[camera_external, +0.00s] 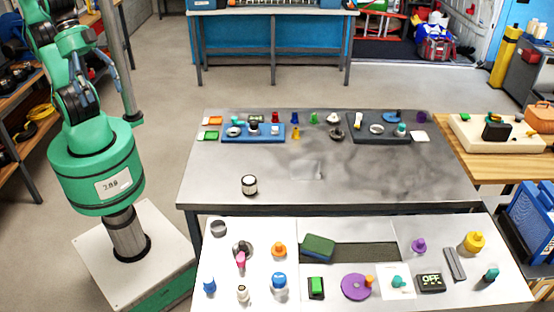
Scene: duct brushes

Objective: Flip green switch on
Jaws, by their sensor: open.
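A small black box with a green top (316,287) sits on the white front panel (335,222), left of a purple disc (355,287). It looks like a green switch, but its position is too small to read. A dark display (430,283) reading "OFF" sits on the same panel, to the right. Another small green piece (211,134) lies at the back left of the grey table. My arm stands at the left and rises out of the top of the picture. My gripper is not visible, so its place relative to the switch cannot be seen.
A black-and-white cylinder (249,185) stands on the grey table (390,180), whose middle is mostly clear. A grey pole rises beside my arm.

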